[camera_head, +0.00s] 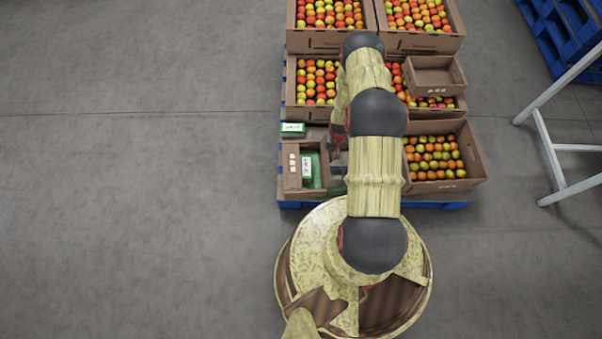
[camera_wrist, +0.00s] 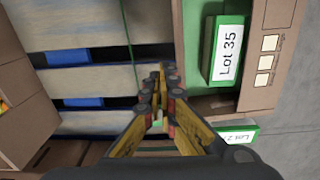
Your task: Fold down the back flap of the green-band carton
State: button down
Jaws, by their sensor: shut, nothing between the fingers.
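The small cardboard carton (camera_head: 321,184) stands at the front left of the pallet in the head view. I cannot tell how far the back flap is folded. My gripper (camera_wrist: 164,76) is shut and empty, beside the carton's right edge. In the head view my arm hides most of the gripper and part of the carton's right side.
A second green-and-white box (camera_head: 292,129) sits just behind the carton. Bare pallet slats (camera_wrist: 95,75) lie under my gripper. Open floor lies left.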

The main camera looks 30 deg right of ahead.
jog(key=w+a, duration=0.3)
jog(key=a, duration=0.3)
jog(key=shift+b, duration=0.3)
dwell(0.8)
jog(key=shift+w+a+f, duration=0.1)
jog(key=shift+a, duration=0.05)
jog(key=shift+w+a+f+b, duration=0.4)
jog(key=shift+a+f+b, duration=0.25)
jog(key=shift+a, duration=0.1)
jog(key=shift+w+a+f+b, duration=0.35)
jog(key=shift+a+f+b, duration=0.25)
jog(key=shift+a, duration=0.15)
jog(key=shift+f, duration=0.15)
jog(key=shift+a+f, duration=0.1)
jog(key=shift+f, duration=0.1)
notch_tip(320, 180, up, 8)
jog(key=p, duration=0.5)
